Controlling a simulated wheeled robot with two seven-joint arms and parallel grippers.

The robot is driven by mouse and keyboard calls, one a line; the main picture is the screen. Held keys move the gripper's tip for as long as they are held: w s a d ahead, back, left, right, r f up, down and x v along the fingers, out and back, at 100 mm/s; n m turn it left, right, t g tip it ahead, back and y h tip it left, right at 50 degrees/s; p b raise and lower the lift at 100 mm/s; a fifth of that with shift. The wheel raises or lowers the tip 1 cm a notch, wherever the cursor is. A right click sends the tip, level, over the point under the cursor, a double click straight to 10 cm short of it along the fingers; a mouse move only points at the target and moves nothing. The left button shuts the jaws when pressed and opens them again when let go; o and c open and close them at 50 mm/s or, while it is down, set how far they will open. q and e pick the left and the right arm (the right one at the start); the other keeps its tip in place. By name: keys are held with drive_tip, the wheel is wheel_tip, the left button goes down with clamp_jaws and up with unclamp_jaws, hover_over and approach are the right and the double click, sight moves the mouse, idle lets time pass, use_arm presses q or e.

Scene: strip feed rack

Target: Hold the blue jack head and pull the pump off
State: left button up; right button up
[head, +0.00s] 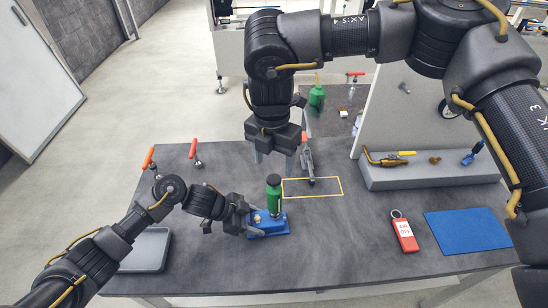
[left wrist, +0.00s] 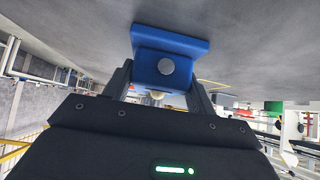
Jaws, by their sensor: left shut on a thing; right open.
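The blue jack head (head: 270,227) sits on the grey table near its middle. A green cylinder with a black top (head: 274,196), which looks like the pump, stands upright at it; I cannot tell how the two are joined. My left gripper (head: 250,217) is shut on the blue jack head from the left. In the left wrist view the blue head (left wrist: 165,64) is between the two fingers, with a grey round stud on its face. My right gripper (head: 275,153) is open and empty, pointing down above and behind the green cylinder.
A yellow outlined rectangle (head: 325,194) lies right of the jack, with a red-handled clamp (head: 308,160) behind it. A red tag (head: 404,235), a blue mat (head: 467,231) and a grey ledge with fittings (head: 425,177) are at right. A grey tray (head: 150,250) is at left.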

sight(274, 191)
wheel_tip(274, 191, down, 12)
drive_tip(key=shift+d+r, duration=0.1)
drive_tip(key=shift+r, duration=0.05)
idle(0.3)
drive_tip(key=shift+c, duration=0.4)
drive_tip(key=c, duration=1.2)
drive_tip(key=o, duration=0.5)
drive_tip(key=shift+r, duration=0.1)
drive_tip(key=shift+c, duration=1.4)
